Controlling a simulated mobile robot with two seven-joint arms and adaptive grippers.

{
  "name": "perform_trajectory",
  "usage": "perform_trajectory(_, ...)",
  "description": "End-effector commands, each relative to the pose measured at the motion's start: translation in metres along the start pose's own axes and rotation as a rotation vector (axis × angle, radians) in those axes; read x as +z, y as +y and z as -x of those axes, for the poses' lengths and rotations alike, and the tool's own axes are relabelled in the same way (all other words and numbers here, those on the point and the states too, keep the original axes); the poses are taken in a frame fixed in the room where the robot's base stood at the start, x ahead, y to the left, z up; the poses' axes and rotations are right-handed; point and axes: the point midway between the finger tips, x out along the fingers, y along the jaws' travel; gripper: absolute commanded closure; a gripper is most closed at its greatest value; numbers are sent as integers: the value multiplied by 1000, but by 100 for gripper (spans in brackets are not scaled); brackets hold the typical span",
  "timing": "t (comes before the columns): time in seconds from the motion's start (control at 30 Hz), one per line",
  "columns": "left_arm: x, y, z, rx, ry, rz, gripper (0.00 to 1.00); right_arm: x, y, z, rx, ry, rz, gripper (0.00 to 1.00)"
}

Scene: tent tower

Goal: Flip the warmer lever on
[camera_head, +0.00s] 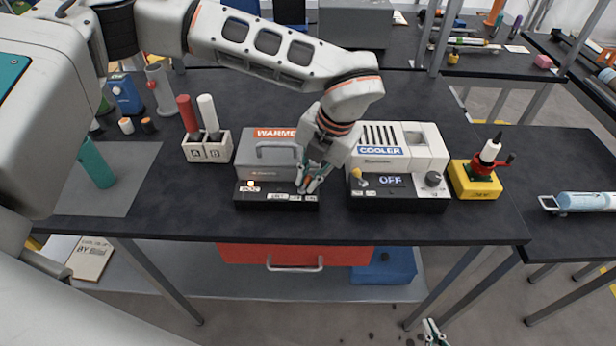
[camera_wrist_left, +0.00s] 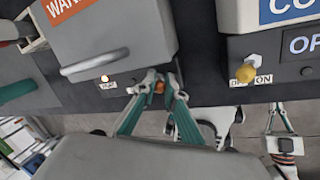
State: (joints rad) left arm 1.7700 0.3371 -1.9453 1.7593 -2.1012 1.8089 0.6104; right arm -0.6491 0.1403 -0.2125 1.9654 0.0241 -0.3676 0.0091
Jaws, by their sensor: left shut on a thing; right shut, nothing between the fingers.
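The warmer (camera_head: 265,155) is a grey box with an orange label and a handle on a black base at the table's front edge. A small bright indicator (camera_wrist_left: 105,79) shows on its base front. My left gripper (camera_head: 309,187) is at the right end of that base. In the left wrist view its fingertips (camera_wrist_left: 162,83) are shut on a small orange-tipped part, which looks like the warmer lever (camera_wrist_left: 160,87); the fingers mostly hide it, so its position is unclear. My right gripper (camera_head: 433,330) is low at the bottom edge, apart from the table, shut and empty.
The cooler (camera_head: 425,145), showing OFF, stands right of the warmer with its own yellow-knobbed lever (camera_wrist_left: 246,72). A yellow box with a red valve (camera_head: 477,180) is farther right. A holder with red and white tubes (camera_head: 207,150) stands left. A red drawer (camera_head: 335,255) is below.

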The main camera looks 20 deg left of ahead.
Motion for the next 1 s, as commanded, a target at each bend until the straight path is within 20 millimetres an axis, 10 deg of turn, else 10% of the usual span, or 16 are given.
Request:
perform_trajectory(0.67,3,-6,-1,137,70,-17,100,10,-2,-4,-1,-6,-1,100)
perform_trajectory(0.73,3,-6,-1,137,70,-17,74,10,-2,-4,-1,-6,-1,100)
perform_trajectory(1.0,3,-6,-1,137,69,-18,72,9,-1,-4,-1,-6,0,100)
